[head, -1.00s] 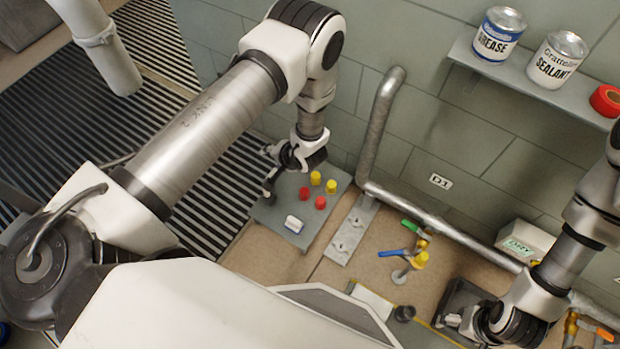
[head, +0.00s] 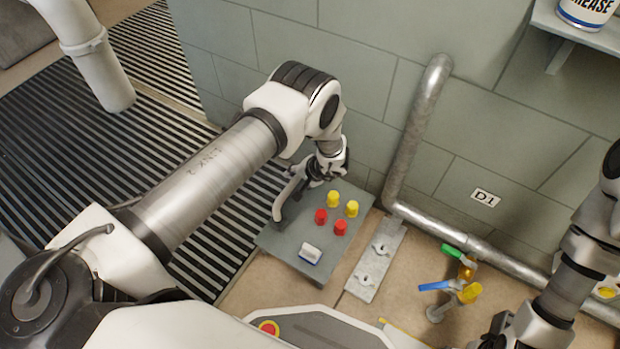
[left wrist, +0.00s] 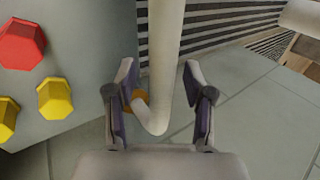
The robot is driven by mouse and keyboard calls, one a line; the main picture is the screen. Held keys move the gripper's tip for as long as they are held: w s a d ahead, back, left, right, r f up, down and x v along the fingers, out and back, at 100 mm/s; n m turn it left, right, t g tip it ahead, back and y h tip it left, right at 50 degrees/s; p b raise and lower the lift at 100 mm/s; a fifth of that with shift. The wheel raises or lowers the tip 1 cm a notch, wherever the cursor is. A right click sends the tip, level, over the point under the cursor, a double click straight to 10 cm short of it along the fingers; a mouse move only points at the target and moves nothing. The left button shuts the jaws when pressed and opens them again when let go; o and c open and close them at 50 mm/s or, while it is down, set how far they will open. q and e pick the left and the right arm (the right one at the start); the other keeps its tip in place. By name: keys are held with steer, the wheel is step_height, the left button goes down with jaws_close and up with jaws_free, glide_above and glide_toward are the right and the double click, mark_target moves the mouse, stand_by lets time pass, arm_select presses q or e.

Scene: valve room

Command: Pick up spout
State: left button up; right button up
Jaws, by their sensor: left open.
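The spout (left wrist: 163,60) is a long cream tube in the left wrist view. Its lower end bends into a hook beside an orange ring, near the edge of the grey tray (left wrist: 85,20). My left gripper (left wrist: 160,85) is open, with a finger on each side of the tube and visible gaps between. In the head view my left gripper (head: 285,198) is over the left side of the tray, and I cannot tell the spout from the pale finger there. My right gripper (head: 492,335) is cut off at the bottom right; its fingers are hidden.
Red caps (head: 321,216), yellow caps (head: 352,209) and a white-and-blue block (head: 310,254) are on the tray. A metal pipe (head: 408,135) runs along the wall behind. A blue-handled valve (head: 438,285) stands to the right. Striped grating (head: 70,130) is at the left.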

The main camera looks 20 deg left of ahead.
arm_select(q)
steer(key=shift+r, duration=0.15)
jaws_close()
